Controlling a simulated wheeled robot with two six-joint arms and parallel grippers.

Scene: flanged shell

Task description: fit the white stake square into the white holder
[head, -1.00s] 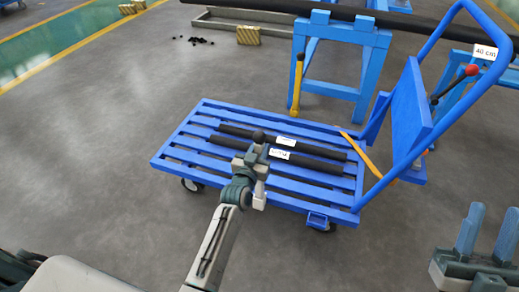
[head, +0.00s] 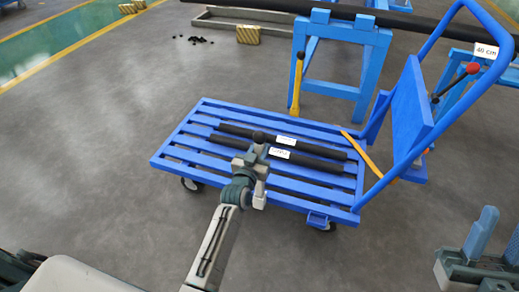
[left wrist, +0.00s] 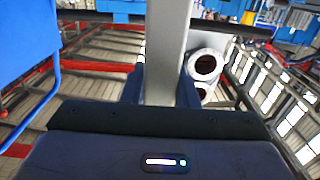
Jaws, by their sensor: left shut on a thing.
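My left gripper (head: 256,166) is over the near side of the blue cart in the head view. In the left wrist view a pale square-sided bar (left wrist: 166,50), which looks like the white stake square, stands upright between the two dark fingers, and the gripper is shut on it. In the head view only a small white piece (head: 260,190) shows beside the gripper. I cannot make out the white holder for certain in either view. My right gripper (head: 496,240) is at the lower right edge, with its blue fingers apart and nothing visible between them.
The blue slatted cart (head: 190,140) carries two labelled black bars (head: 320,149). A blue trestle (head: 340,70) stands behind it. In the left wrist view a grey-white round flanged part (left wrist: 205,66) is right of the bar. The floor left of the cart is clear.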

